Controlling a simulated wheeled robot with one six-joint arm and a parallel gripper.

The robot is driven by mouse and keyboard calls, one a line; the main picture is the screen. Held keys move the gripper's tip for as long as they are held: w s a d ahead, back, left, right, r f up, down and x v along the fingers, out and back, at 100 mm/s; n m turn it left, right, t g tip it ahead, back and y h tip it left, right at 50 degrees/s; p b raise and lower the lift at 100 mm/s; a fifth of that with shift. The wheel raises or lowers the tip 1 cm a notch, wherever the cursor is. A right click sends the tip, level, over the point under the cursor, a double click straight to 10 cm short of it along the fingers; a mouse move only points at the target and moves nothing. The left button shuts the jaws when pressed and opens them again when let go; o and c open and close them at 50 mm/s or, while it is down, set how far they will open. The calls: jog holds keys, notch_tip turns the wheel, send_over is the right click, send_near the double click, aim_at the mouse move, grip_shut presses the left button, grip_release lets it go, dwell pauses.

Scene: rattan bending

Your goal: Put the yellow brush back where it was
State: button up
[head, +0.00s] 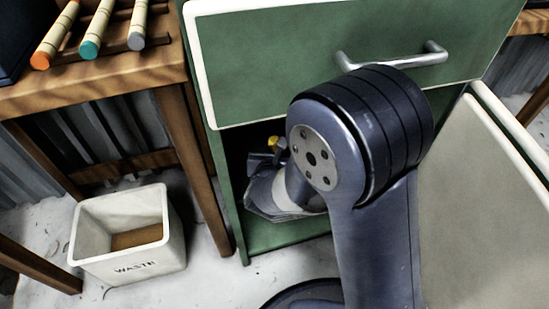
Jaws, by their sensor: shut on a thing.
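My gripper (268,155) is inside the open lower compartment of the green cabinet (237,205), and my arm hides much of it. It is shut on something. A small yellow piece (273,141) shows at its fingers, which fits the yellow brush; the rest of the brush is hidden.
A drawer front with a metal handle (395,57) is above the compartment. The cabinet door (485,190) stands open at the right. A white waste bin (130,235) stands on the floor at left. A wooden table (110,80) holds several colour-tipped sticks.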

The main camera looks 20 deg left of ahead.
jog(key=shift+f+b, duration=0.5)
jog(key=shift+f, duration=0.8)
jog(key=shift+f, duration=0.15)
jog(key=o, duration=1)
jog(key=shift+c, duration=0.2)
jog(key=shift+r, duration=0.2)
jog(key=p+v, duration=0.3)
jog(key=v, duration=0.9)
jog(key=shift+p, duration=0.3)
